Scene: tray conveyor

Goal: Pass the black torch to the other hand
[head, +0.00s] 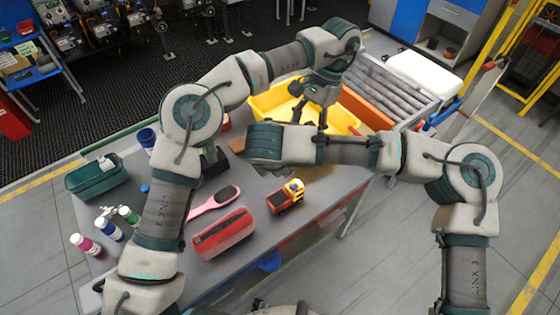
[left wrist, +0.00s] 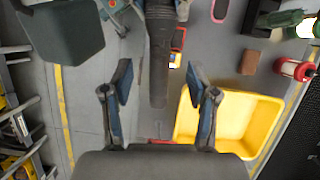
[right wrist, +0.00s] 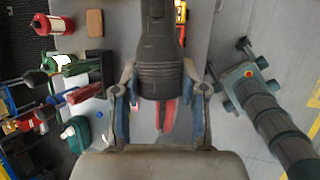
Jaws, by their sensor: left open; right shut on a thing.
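The black torch (right wrist: 160,75) is in the jaws of my right gripper (right wrist: 160,88), which is shut on it in the right wrist view. In the left wrist view the torch (left wrist: 159,65) points down from the top edge, its narrow end lying between the fingers of my left gripper (left wrist: 160,85). Those fingers are open, with a visible gap on both sides of the torch. In the head view my left gripper (head: 312,108) hangs above the yellow bin's near side. My right gripper's fingers are hidden there behind its wrist, and I cannot clearly make out the torch.
On the grey table are a toy truck (head: 285,198), a red case (head: 222,235), a pink brush (head: 213,203), a green case (head: 95,178) and several bottles at the left.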

